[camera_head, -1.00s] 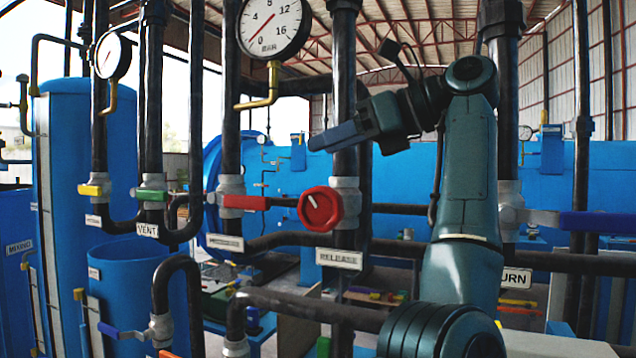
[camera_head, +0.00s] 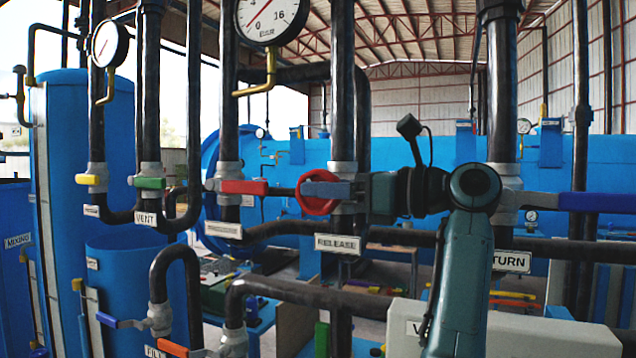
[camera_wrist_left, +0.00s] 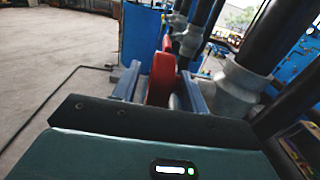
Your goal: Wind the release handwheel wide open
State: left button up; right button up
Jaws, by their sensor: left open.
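The red release handwheel (camera_head: 317,207) sits on a vertical dark pipe above the RELEASE label (camera_head: 338,244). My left gripper (camera_head: 322,189) is at the wheel, and its blue-grey fingers cover the wheel's middle in the head view. In the left wrist view the red wheel (camera_wrist_left: 161,78) stands edge-on between the two fingers of my left gripper (camera_wrist_left: 158,82). The jaws are open around the wheel's rim. Whether a finger touches it cannot be told. My right gripper is not in view.
A red lever (camera_head: 245,187) is left of the wheel, with green (camera_head: 150,183) and yellow (camera_head: 88,179) levers further left. A pressure gauge (camera_head: 272,17) hangs above. A thick pipe (camera_head: 503,90) stands to the right, with a blue lever (camera_head: 600,202) beyond it.

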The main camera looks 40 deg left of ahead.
pick_arm(q)
jog(key=shift+x, duration=0.9)
grip_shut()
